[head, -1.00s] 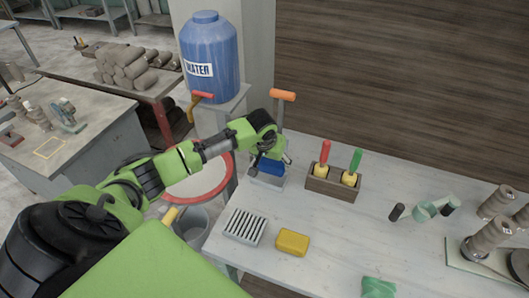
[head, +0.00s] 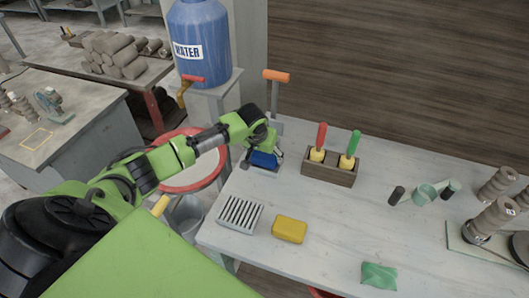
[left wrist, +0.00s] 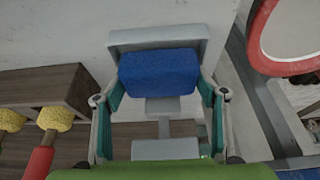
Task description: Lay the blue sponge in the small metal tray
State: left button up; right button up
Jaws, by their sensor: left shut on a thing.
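The blue sponge (head: 264,159) is at the back left of the white table. My left gripper (head: 262,150) is shut on it. In the left wrist view the sponge (left wrist: 158,72) sits between the two finger pads. The small metal tray (left wrist: 160,39) is right at the sponge, its grey rim showing along the sponge's far side. In the head view the gripper and sponge hide most of the tray. I cannot tell whether the sponge touches the tray floor. My right gripper is not in view.
A wooden holder (head: 328,176) with red- and green-handled sponge tools stands right of the tray. A ribbed grey rack (head: 240,214) and a yellow block (head: 289,229) lie nearer. A blue water barrel (head: 203,42) stands behind left. The table's middle is mostly clear.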

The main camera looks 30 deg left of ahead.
pick_arm(q)
jog(key=shift+f, duration=0.55)
jog(key=shift+s+f, duration=0.1)
jog(key=shift+s, duration=0.05)
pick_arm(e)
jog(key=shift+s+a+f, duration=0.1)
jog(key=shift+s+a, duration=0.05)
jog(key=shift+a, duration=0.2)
pick_arm(q)
jog(key=o, duration=1.1)
jog(key=shift+d+f, duration=0.1)
jog(key=shift+f, duration=0.1)
jog(key=shift+c, duration=0.2)
jog(key=shift+w+f, duration=0.2)
jog(key=shift+f, duration=0.05)
jog(key=shift+s+r, duration=0.1)
jog(key=shift+r, duration=0.05)
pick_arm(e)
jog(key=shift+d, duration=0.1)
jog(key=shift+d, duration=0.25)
pick_arm(q)
jog(key=a+v, duration=0.1)
jog(key=v, duration=1.1)
jog(key=shift+d+r, duration=0.15)
jog(key=shift+d, duration=0.2)
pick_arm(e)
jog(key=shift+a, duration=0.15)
